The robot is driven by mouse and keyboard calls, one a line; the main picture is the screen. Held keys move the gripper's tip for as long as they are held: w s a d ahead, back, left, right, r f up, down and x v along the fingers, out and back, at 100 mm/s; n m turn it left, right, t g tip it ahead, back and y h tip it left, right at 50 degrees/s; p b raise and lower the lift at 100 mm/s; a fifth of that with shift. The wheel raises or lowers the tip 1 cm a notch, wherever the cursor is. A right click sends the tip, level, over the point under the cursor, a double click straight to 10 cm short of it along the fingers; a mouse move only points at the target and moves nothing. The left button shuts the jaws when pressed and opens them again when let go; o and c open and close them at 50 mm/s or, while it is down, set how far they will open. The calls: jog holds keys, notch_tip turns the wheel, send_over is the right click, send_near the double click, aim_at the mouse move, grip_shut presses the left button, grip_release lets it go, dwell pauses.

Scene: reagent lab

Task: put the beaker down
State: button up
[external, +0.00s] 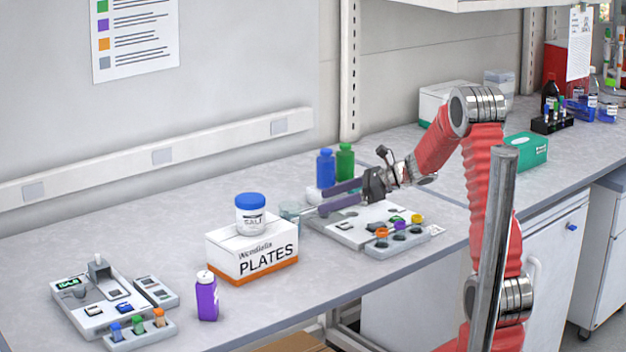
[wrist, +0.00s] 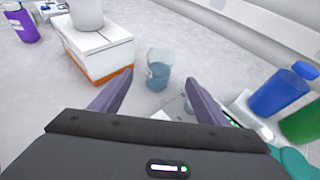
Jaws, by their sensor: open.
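The beaker (wrist: 158,70) is a small clear glass with bluish contents. In the wrist view it stands upright on the bench beside the plates box, just beyond my fingertips. In the external view the beaker (external: 291,212) shows partly behind the box's right end. My gripper (external: 325,198) is open, with its purple-grey fingers pointing left towards the beaker. In the wrist view my gripper (wrist: 152,88) has its two fingers spread apart, with nothing between them and a gap to the beaker.
The plates box (external: 252,250) with a salt jar (external: 250,215) on top stands left of the beaker. A purple bottle (external: 207,296) is in front of it. Blue (external: 326,168) and green (external: 345,161) bottles stand behind my gripper. A grey device (external: 350,226) lies below my arm.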

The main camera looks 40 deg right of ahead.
dwell(0.3)
jog(key=s+a+r+n+g+h, duration=0.1)
jog(key=s+a+r+n+g, duration=0.15)
jog(key=s+a+n, duration=0.55)
jog(key=s+a+r+n+g+h, duration=0.25)
jog(key=s+n, duration=0.25)
jog(key=s, duration=0.5)
jog(key=s+d+n+h, duration=0.1)
jog(key=s+n+h, duration=0.2)
jog(key=s+n, duration=0.4)
jog(key=s+d+r+n+t+h, duration=0.1)
jog(key=s+d+n+h, duration=0.1)
jog(key=s+n, duration=0.5)
jog(key=shift+s+d+h, duration=0.3)
jog(key=shift+s+h, duration=0.15)
jog(key=shift+s, duration=0.7)
